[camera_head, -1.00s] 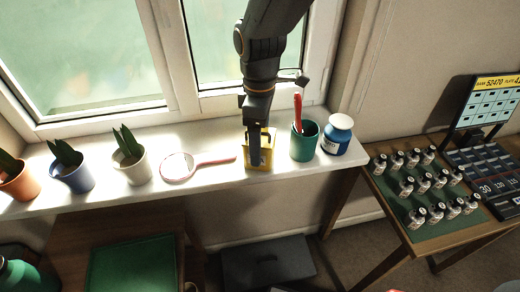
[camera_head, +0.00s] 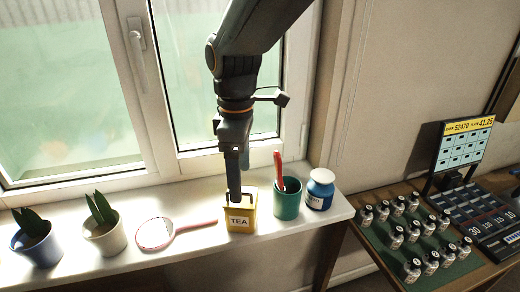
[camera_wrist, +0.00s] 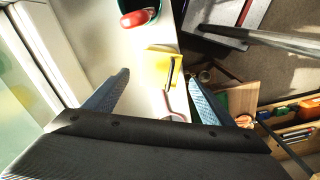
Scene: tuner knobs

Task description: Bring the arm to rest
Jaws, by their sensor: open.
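My gripper (camera_head: 234,196) hangs pointing down over the windowsill, its finger ends overlapping the upper part of the yellow TEA tin (camera_head: 241,220) in the head view. I cannot tell from there whether they touch it. In the wrist view my gripper (camera_wrist: 158,75) has its two fingers spread wide, with nothing held between them. The yellow tin (camera_wrist: 158,60) shows beyond the fingertips there. My arm reaches in from the top of the head view.
A green cup (camera_head: 287,204) with a red item and a blue jar (camera_head: 320,190) stand right of the tin. A pink-rimmed hand mirror (camera_head: 155,233) and potted plants (camera_head: 104,236) are left. The window (camera_head: 200,75) is behind. A table with small bottles (camera_head: 397,237) stands right.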

